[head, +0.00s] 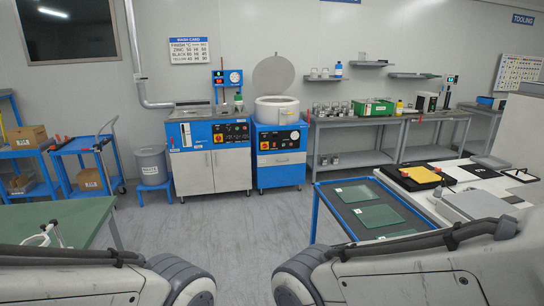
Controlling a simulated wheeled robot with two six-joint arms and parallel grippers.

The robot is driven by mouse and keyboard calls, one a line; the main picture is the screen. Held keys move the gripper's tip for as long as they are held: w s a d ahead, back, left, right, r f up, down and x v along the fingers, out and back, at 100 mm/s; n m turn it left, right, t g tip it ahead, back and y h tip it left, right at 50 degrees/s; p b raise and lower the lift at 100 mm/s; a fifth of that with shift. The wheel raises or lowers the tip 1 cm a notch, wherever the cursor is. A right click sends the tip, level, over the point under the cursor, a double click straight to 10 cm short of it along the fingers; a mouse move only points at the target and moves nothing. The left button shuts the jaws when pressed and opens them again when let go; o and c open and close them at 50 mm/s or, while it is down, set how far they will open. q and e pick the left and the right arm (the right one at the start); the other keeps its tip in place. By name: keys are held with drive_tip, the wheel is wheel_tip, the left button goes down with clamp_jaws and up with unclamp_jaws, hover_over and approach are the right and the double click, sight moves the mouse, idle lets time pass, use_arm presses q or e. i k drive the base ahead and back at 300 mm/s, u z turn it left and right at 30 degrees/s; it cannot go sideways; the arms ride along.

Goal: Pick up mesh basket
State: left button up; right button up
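I cannot pick out a mesh basket for certain. Several small grey, dark-banded containers (332,108) stand on the grey bench by the back wall, left of a green crate (374,107). They are too small to tell whether any is mesh. The round white machine (277,110) beside them has its lid raised, and its inside is hidden. Grey links of my two arms cross the bottom corners. Neither of my grippers shows.
A blue-framed cart (317,215) with green plates (380,216) stands at right, beside a white table with a yellow block (420,174). A green table (85,217) is at left. A blue washing cabinet (209,150) stands at the back. The middle floor (240,225) is clear.

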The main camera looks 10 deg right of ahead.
sight(321, 113)
drive_tip(key=i, duration=6.5)
drive_tip(key=z, duration=2.75)
drive_tip(key=i, duration=3.1)
drive_tip(key=u, duration=0.25)
